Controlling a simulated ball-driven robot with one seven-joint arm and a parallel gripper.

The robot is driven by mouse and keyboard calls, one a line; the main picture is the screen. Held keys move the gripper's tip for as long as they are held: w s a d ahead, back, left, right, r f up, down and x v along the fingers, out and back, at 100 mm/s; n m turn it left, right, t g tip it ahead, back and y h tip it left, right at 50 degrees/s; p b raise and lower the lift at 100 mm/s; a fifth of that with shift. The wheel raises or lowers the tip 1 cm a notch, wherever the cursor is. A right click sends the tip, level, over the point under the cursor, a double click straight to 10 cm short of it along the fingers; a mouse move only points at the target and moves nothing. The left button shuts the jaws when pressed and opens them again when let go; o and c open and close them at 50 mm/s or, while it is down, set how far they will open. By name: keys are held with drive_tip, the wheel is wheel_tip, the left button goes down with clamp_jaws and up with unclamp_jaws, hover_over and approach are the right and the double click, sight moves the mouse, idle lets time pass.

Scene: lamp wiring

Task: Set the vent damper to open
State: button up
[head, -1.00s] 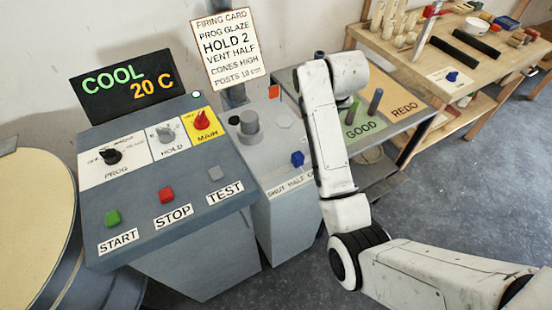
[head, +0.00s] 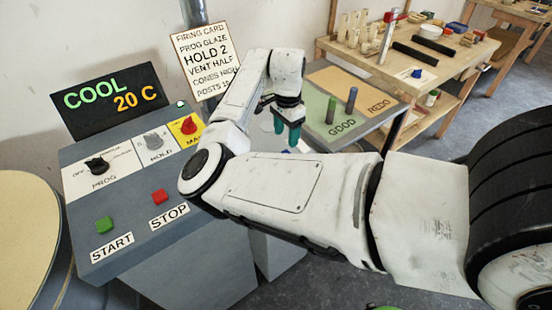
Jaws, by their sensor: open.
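The vent damper's grey cabinet (head: 278,256) stands right of the control console, mostly hidden behind my arm. A sliver of its blue knob (head: 286,152) seems to show just below my fingertips. The position label is hidden now, so I cannot tell the damper's setting. My gripper (head: 287,133) points down with its teal fingers apart and empty. It is over the cabinet's right side, close above the knob; whether it touches the knob I cannot tell.
The console (head: 130,245) carries START, STOP and dials, with a COOL 20 C display (head: 108,101). A firing card (head: 207,58) reads VENT HALF. The GOOD/REDO table (head: 372,93) with two pegs stands close right of my gripper. A wooden bench (head: 385,62) is farther right.

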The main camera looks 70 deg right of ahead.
wheel_tip(320, 180, down, 10)
drive_tip(key=shift+p, duration=0.35)
clamp_jaws()
idle(0.5)
